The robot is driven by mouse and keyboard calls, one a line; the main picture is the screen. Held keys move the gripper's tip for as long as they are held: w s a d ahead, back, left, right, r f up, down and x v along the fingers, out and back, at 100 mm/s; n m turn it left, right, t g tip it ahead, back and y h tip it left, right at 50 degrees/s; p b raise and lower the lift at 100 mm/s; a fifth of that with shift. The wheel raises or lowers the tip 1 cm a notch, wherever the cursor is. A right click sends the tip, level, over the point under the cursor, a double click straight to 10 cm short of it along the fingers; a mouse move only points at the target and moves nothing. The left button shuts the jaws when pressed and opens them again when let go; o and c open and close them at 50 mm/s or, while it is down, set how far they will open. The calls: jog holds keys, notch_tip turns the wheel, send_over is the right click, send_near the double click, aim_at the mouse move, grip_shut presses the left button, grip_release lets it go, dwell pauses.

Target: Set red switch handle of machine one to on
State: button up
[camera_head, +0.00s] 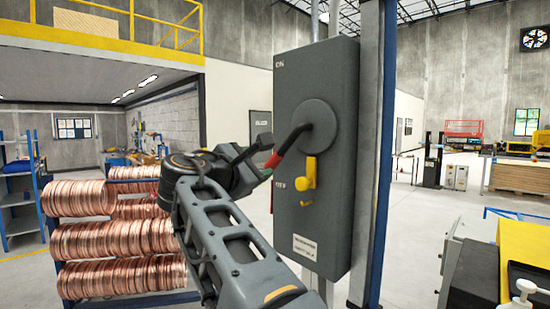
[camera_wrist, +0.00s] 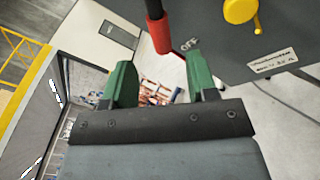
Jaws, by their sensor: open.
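The grey switch box (camera_head: 335,220) stands upright in the middle of the head view, marked ON at its top and OFF lower down. Its dark lever (camera_head: 292,138) bends from a round hub (camera_head: 318,115) down and left to a red grip (camera_head: 272,161). My gripper (camera_head: 266,156) is open at the box's left side, with the red grip at its mouth. In the wrist view the red grip (camera_wrist: 159,36) lies between and just beyond the tips of my two green fingers. I cannot tell whether either finger touches it.
A yellow catch (camera_head: 307,178) sticks out of the box front below the hub; it also shows in the wrist view (camera_wrist: 239,10). A blue post (camera_head: 383,150) stands right behind the box. Copper coils (camera_head: 115,238) fill a rack at the left. The floor at right is partly clear.

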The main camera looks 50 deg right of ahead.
aim_at(272, 162)
jog(key=d, duration=0.2)
jog(key=w+d+p, duration=0.1)
jog(key=d, duration=0.2)
jog(key=d+p, duration=0.1)
jog(key=d, duration=0.2)
jog(key=shift+w+d, duration=0.2)
jog(key=shift+w, duration=0.2)
jog(key=shift+c, duration=0.3)
grip_shut()
